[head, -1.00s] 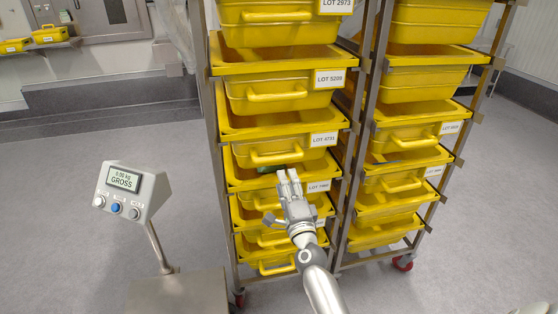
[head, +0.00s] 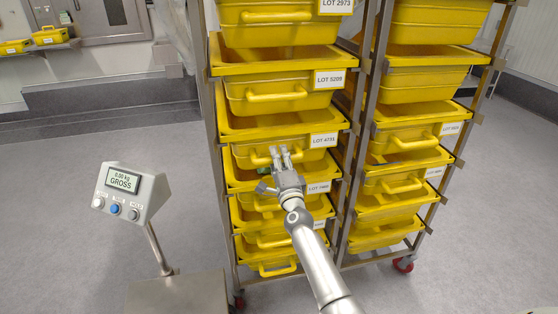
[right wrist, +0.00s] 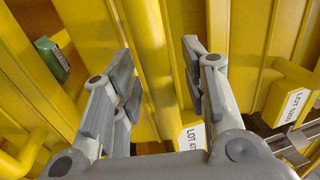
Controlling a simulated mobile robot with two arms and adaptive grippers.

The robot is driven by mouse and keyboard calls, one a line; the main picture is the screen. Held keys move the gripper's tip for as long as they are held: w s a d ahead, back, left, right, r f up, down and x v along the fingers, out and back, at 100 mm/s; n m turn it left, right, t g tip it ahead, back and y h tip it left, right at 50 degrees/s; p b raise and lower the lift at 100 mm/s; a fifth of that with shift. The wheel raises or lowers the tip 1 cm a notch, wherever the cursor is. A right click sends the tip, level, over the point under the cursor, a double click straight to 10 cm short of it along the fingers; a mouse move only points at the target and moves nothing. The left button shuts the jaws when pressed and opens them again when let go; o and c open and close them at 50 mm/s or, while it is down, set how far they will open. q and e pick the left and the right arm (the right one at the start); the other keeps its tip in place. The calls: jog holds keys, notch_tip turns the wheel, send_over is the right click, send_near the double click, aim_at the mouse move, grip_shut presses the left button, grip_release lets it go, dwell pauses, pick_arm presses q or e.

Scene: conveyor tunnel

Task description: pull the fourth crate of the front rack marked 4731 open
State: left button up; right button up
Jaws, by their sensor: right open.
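The yellow crate labelled LOT 4731 (head: 242,154) sits in the front rack (head: 217,170), in line with the crates above and below it. Its label (head: 323,140) is at the right of its rim. It also shows in the right wrist view, with part of the label (right wrist: 191,137). My right gripper (head: 280,152) is open in front of this crate, at its handle (head: 257,160). In the right wrist view the yellow handle bar (right wrist: 150,60) runs between the two open fingers (right wrist: 160,72), with visible gaps on both sides. My left gripper is not in view.
A green item (right wrist: 52,58) shows in the crate below. A second rack (head: 365,130) stands close on the right. A scale display (head: 125,190) stands at left, with clear floor behind it.

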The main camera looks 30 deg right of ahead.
grip_shut()
dwell(0.3)
